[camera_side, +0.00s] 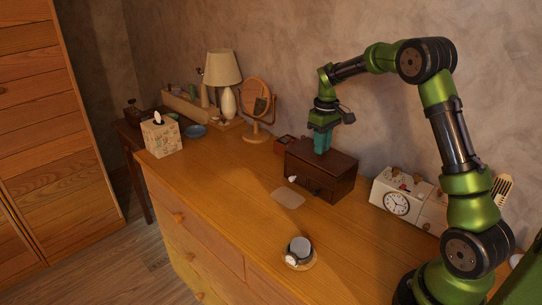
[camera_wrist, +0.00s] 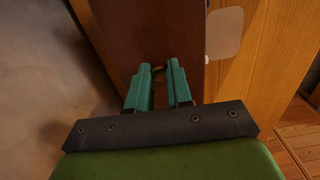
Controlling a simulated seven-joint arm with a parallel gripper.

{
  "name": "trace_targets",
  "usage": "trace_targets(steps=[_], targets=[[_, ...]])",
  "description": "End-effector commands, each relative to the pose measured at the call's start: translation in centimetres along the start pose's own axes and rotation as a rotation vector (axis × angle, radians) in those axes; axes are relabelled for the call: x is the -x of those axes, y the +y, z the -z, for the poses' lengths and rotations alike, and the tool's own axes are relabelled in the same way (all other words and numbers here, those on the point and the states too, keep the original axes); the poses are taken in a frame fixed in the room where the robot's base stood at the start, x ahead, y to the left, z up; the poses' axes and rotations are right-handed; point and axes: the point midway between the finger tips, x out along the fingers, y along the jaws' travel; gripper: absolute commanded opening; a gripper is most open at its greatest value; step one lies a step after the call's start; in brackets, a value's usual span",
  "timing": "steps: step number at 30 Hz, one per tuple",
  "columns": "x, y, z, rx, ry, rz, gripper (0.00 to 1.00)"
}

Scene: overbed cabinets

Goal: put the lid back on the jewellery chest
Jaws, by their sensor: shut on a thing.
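The jewellery chest (camera_side: 318,186) is a dark brown wooden box on the dresser, against the wall. Its dark lid (camera_side: 342,163) lies over the top of the box, roughly in line with it; I cannot tell whether it is fully seated. In the wrist view the lid (camera_wrist: 130,35) fills the area ahead of the fingers. My gripper (camera_side: 321,150) points down at the lid's middle. Its teal fingertips (camera_wrist: 159,70) are shut on a small brass knob (camera_wrist: 158,67), mostly hidden between them.
A pale mat (camera_side: 288,198) lies in front of the chest. A white clock box (camera_side: 396,196) is to the right; a round mirror (camera_side: 256,97) and lamp (camera_side: 222,68) stand left. The dresser's left middle is clear.

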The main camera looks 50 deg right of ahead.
Motion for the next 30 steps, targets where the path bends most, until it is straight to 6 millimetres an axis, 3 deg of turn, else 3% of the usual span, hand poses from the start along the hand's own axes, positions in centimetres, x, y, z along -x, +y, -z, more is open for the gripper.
trace_targets(steps=[11, 12, 17, 23, 28, 30], targets=[[-0.01, 0.0, 0.03, 0.0, 0.001, 0.0, 0.0], [-0.01, 0.01, 0.03, 0.0, 0.001, 0.0, 0.23], [-0.01, 0.01, 0.03, 0.0, 0.001, 0.0, 0.48], [-0.02, 0.01, 0.02, 0.0, 0.001, 0.0, 0.5], [-0.04, 0.0, 0.01, 0.0, 0.0, 0.0, 0.73], [-0.04, 0.0, 0.01, 0.0, 0.0, 0.0, 0.75]])
